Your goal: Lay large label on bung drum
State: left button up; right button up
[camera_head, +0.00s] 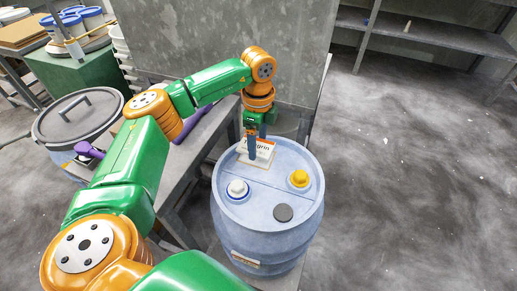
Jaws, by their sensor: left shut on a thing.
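The bung drum (262,238) is pale blue and stands upright. Its top has a white cap (237,188), a yellow cap (299,179) and a dark grey disc (283,212). My left gripper (252,156) points down over the far side of the drum top and is shut on a white label (264,160) with printed letters and an orange mark. The label is at or just above the drum top; I cannot tell if it touches. The gripper hides part of it. My right gripper is not in view.
A grey bench (198,150) stands left of the drum, behind my left arm. A grey panel rises behind the bench. The floor at right is clear, with shelving (430,32) at the back.

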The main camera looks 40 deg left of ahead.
aim_at(258, 149)
pick_arm(q)
notch_tip(258, 149, down, 3)
jog(key=shift+f, duration=0.15)
jog(key=shift+s+d+f+b, duration=0.15)
jog(key=shift+s+f+b, duration=0.2)
jog(key=shift+f, duration=0.15)
jog(key=o, duration=1.2)
notch_tip(258, 149, up, 13)
jog(key=p, duration=0.2)
jog(key=shift+w, duration=0.35)
jog(key=shift+r, duration=0.15)
